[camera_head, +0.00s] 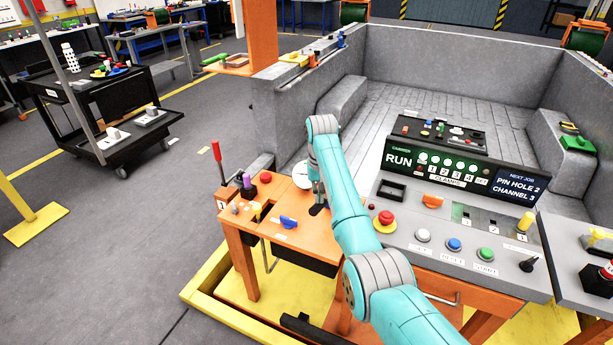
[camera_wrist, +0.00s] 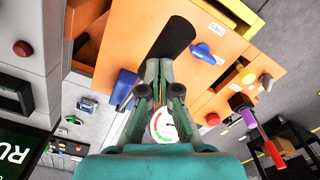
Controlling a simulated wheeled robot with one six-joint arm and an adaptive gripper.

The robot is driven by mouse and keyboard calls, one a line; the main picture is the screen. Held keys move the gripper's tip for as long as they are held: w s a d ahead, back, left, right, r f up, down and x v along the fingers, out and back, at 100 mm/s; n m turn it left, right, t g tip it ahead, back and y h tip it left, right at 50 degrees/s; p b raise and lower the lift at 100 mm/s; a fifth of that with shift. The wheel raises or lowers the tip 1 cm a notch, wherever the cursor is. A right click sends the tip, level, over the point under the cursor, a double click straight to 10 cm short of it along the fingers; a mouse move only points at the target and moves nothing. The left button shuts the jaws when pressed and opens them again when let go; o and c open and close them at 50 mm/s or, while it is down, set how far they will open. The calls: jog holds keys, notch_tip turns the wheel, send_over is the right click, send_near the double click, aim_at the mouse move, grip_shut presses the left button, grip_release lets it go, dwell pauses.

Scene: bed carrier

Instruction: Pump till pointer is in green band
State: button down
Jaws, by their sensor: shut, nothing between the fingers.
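A round white gauge (camera_wrist: 163,124) shows between my gripper's fingers in the wrist view. Its dial carries red and green marks, but its pointer is too small and covered to read. In the head view the gauge (camera_head: 302,175) is a pale disc partly behind my arm. My gripper (camera_wrist: 160,66) is shut and empty, its tips over the orange bench beside a long black rounded piece (camera_wrist: 173,37); I cannot tell whether they touch. A red-handled lever (camera_head: 218,157) stands upright at the bench's left back, apart from my gripper; it also shows in the wrist view (camera_wrist: 273,151).
The orange bench (camera_head: 290,257) carries a blue knob (camera_head: 289,222) and a purple-topped knob (camera_head: 247,181). A grey panel (camera_head: 400,258) with a red button (camera_head: 386,218) and coloured buttons lies right of my arm. Open floor lies left, with a black cart (camera_head: 100,95) behind.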

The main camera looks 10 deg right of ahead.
jog(key=shift+s+f, duration=0.7)
jog(key=shift+f, duration=3.8)
jog(key=shift+w+d+r, duration=0.1)
jog(key=shift+w+r, duration=0.25)
jog(key=shift+r, duration=1.9)
jog(key=shift+w+d+r, duration=0.1)
jog(key=shift+w+r, duration=0.25)
jog(key=shift+r, duration=1.95)
jog(key=shift+w+d+r, duration=0.1)
jog(key=shift+w+r, duration=0.25)
jog(key=shift+r, duration=1.9)
jog(key=shift+f, duration=0.1)
jog(key=shift+s+a+f, duration=0.75)
jog(key=shift+s+f, duration=0.3)
jog(key=shift+f, duration=5.65)
jog(key=shift+w+d+r, duration=0.25)
jog(key=shift+w+r, duration=0.1)
jog(key=shift+r, duration=1.9)
jog(key=shift+w+d+r, duration=0.2)
jog(key=shift+w+r, duration=0.15)
jog(key=shift+r, duration=1.9)
jog(key=shift+w+d+r, duration=0.25)
jog(key=shift+w+r, duration=0.1)
jog(key=shift+r, duration=1.9)
